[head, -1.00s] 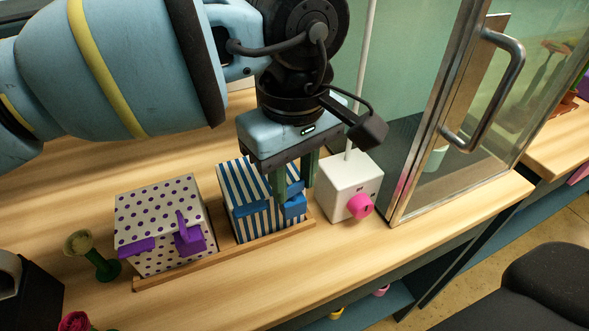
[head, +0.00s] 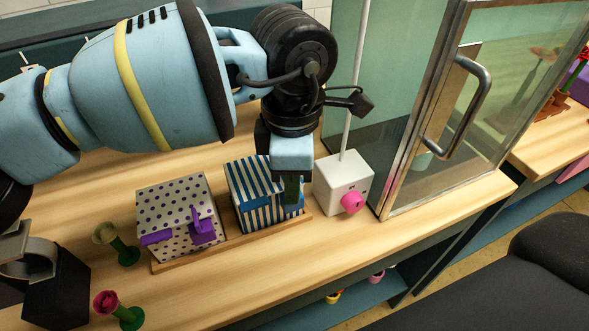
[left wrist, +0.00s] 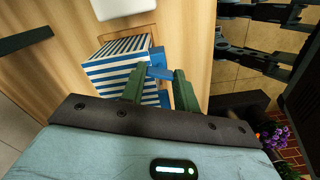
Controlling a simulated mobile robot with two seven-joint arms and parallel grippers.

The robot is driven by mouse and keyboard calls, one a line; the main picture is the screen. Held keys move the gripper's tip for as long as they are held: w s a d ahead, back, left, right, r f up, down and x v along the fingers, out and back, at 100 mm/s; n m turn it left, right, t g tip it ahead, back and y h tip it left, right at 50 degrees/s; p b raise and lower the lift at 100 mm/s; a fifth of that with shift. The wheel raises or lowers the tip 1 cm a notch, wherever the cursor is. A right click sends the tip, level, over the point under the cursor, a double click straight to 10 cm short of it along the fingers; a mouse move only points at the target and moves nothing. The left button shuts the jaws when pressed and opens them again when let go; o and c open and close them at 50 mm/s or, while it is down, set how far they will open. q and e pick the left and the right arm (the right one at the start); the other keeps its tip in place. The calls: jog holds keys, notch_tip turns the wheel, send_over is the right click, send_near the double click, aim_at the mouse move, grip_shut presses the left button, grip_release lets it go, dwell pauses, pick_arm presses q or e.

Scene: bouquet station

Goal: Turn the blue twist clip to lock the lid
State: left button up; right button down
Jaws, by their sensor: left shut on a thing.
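The box with blue and white stripes (head: 243,177) stands in a wooden tray (head: 233,243), with a blue band (head: 254,207) on its front. My left gripper (head: 292,190) points down at the right part of the box's front and hides most of the clip in the head view. In the left wrist view its green fingers (left wrist: 160,88) are shut on the blue twist clip (left wrist: 159,71), beside the striped box (left wrist: 118,62). How far the clip is turned is hard to tell. My right gripper is not clearly in view.
A white box with purple dots and purple clip (head: 178,212) stands left in the tray. A white block with a pink knob (head: 352,202) and thin rod stands close on the right. A glass door (head: 440,110) is beyond it. Two green holders (head: 128,255) stand at left.

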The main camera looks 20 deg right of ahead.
pick_arm(q)
jog(key=n+p, duration=0.1)
jog(key=n, duration=0.2)
jog(key=shift+r, duration=0.1)
jog(key=shift+n+p, duration=0.5)
jog(key=shift+n, duration=0.2)
pick_arm(e)
jog(key=shift+w+d+r, duration=0.1)
jog(key=shift+w+r, duration=0.1)
jog(key=shift+r, duration=0.45)
jog(key=shift+w+r, duration=0.2)
jog(key=shift+r, duration=0.45)
jog(key=shift+w, duration=0.1)
pick_arm(q)
jog(key=o, duration=1)
pick_arm(e)
jog(key=shift+w+r, duration=0.1)
jog(key=shift+w, duration=0.2)
pick_arm(q)
notch_tip(320, 180, up, 7)
jog(key=shift+r, duration=0.3)
pick_arm(e)
jog(key=shift+s+f, duration=0.2)
jog(key=shift+s, duration=0.3)
jog(key=shift+w, duration=0.4)
